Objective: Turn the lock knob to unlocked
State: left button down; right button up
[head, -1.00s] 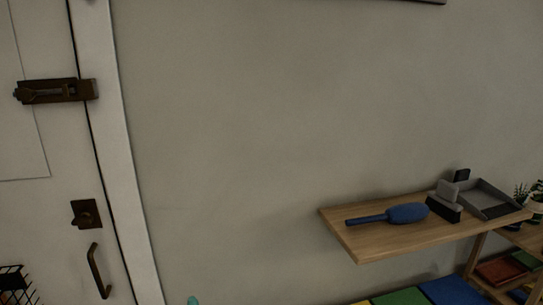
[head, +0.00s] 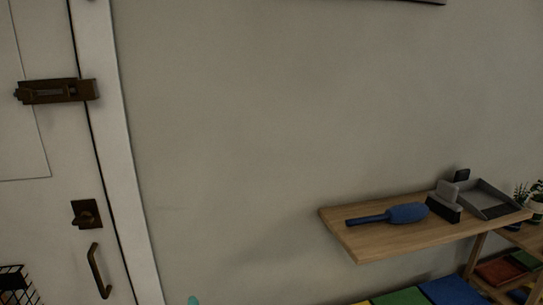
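The lock knob (head: 86,214) is a small dark bronze piece on a square plate, fixed to the white door (head: 40,205) at the left of the head view. It sits above a curved dark pull handle (head: 97,270) and below a dark slide bolt (head: 57,91). The knob's exact turn is hard to read at this size. Neither of my grippers shows in the view, and nothing touches the knob.
A wooden shelf (head: 365,246) on the right holds a blue brush (head: 400,213), a grey tray (head: 490,198) and small items. A black wire basket (head: 14,283) is at the lower left. A small teal tip (head: 193,300) shows at the bottom edge. The wall between is bare.

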aim_at(83, 221)
jog(key=u, duration=1.9)
